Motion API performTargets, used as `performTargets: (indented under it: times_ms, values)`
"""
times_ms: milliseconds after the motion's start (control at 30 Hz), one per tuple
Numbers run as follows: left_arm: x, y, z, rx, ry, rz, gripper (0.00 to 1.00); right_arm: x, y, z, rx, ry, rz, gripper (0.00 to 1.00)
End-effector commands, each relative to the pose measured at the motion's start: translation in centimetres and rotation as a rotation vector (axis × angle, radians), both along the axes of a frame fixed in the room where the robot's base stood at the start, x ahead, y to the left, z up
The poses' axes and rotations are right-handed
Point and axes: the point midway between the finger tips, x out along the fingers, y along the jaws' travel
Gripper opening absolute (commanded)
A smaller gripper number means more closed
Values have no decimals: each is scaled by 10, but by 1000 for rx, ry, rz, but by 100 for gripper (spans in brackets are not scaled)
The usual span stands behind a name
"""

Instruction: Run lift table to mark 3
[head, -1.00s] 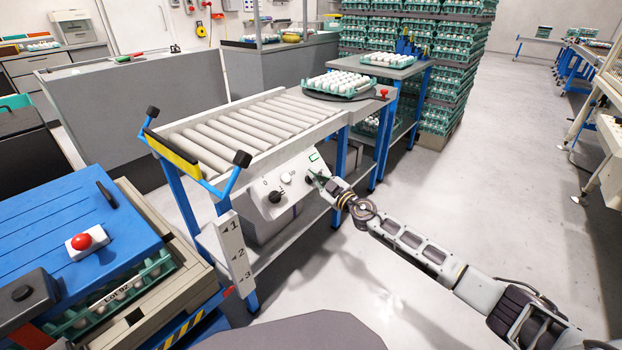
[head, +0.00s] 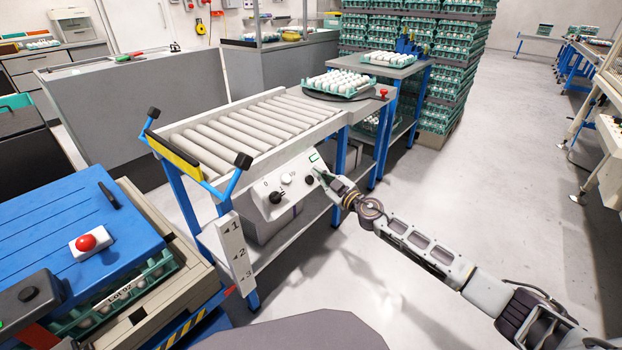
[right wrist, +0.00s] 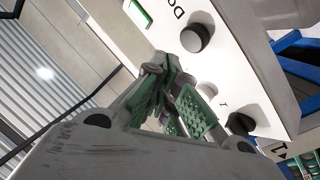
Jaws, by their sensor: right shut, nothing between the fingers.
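The lift table (head: 55,222) at the left has a blue top with a red button (head: 86,242). A white plate (head: 231,237) with marks 1, 2 and 3 hangs on the conveyor's near leg. The white control panel (head: 264,184) on the conveyor frame carries a dark knob (head: 277,197), a white button (head: 287,179) and a black button (head: 309,180). My right gripper (head: 321,173) is shut and empty just right of the black button, seemingly apart from it. Its green-padded fingers (right wrist: 178,88) show before the panel in the right wrist view. My left gripper is out of view.
The roller conveyor (head: 235,133) runs behind the panel, with an egg tray (head: 340,88) at its far end. Stacked egg trays (head: 445,75) stand behind it. A tray labelled Lot 92 (head: 125,291) sits under the blue top.

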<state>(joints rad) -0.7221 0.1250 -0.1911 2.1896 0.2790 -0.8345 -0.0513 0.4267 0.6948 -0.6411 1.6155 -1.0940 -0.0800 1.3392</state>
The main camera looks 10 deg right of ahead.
Motion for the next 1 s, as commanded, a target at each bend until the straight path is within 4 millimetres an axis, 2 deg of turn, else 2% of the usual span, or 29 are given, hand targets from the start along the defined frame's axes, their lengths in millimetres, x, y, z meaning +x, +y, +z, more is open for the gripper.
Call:
performTargets:
  times_ms: [500, 1000]
  values:
    - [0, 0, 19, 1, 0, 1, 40, -18, -14, 21, 1, 0, 0, 0]
    - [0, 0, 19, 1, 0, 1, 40, -19, -15, 23, 1, 0, 1, 0]
